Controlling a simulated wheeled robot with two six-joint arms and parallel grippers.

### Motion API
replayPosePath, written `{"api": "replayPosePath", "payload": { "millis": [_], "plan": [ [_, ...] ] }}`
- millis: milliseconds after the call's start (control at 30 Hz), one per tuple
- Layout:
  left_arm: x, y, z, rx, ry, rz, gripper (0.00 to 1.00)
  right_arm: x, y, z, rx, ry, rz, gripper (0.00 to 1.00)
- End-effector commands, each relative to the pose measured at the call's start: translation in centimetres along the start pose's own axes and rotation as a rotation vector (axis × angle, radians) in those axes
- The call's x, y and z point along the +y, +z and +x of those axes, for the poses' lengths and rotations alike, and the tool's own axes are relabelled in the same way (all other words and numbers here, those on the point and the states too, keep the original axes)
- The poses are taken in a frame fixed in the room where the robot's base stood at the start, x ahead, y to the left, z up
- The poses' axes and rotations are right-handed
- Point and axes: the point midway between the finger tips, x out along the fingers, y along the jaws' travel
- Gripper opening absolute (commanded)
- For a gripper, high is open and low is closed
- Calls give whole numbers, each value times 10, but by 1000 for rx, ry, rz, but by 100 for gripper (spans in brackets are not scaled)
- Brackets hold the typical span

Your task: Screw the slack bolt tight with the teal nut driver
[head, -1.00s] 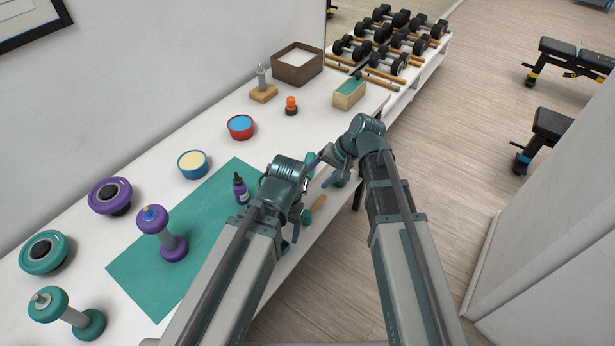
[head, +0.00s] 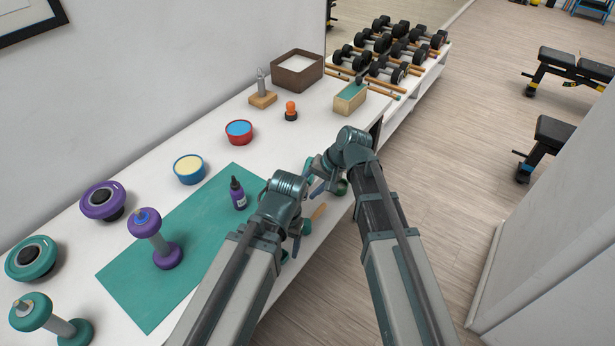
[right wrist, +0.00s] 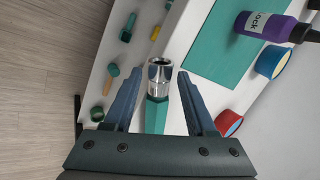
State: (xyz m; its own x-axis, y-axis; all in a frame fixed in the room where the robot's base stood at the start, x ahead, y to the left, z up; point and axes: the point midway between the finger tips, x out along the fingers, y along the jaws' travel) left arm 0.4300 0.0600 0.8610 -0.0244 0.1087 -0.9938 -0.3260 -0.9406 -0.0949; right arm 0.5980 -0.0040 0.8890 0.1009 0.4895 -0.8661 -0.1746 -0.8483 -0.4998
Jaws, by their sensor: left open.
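The teal nut driver (right wrist: 157,112) shows in the right wrist view, metal socket (right wrist: 160,70) facing the camera. It lies in line between the parted fingers of my right gripper (right wrist: 161,78), with gaps on both sides. In the head view my right gripper (head: 316,180) is over the front of the table, partly hidden by its arm. My left gripper (head: 296,232) is open and empty beside it. A purple dumbbell (head: 157,242) stands on the teal mat with a bolt at its top. A teal dumbbell (head: 62,327) at front left also has a bolt on top. I cannot tell which bolt is slack.
A purple bottle (head: 238,198) stands on the mat (head: 135,290). Blue (head: 189,173) and red (head: 239,136) bowls, plus purple (head: 100,201) and teal (head: 30,258) discs, line the back. A wooden-handled tool (head: 318,212) lies near the front edge.

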Motion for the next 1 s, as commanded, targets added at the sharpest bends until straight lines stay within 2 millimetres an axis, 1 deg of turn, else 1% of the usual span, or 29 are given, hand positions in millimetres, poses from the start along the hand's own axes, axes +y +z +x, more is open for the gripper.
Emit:
{"api": "replayPosePath", "payload": {
  "millis": [33,167,200,300,767,867,1000],
  "plan": [
    [0,0,0,0,0,0,72,0,0,0,0,0,0,46],
    [0,0,0,0,0,0,72,0,0,0,0,0,0,22],
    [0,0,0,0,0,0,72,0,0,0,0,0,0,15],
    [0,0,0,0,0,0,72,0,0,0,0,0,0,0],
    [0,0,-2,0,0,0,72,-1,0,-2,0,0,0,0],
    [0,0,-6,0,0,0,72,-3,0,-5,0,0,0,0],
    [-2,1,-16,0,0,0,72,-8,0,-14,1,-1,1,0]
  ]
}}
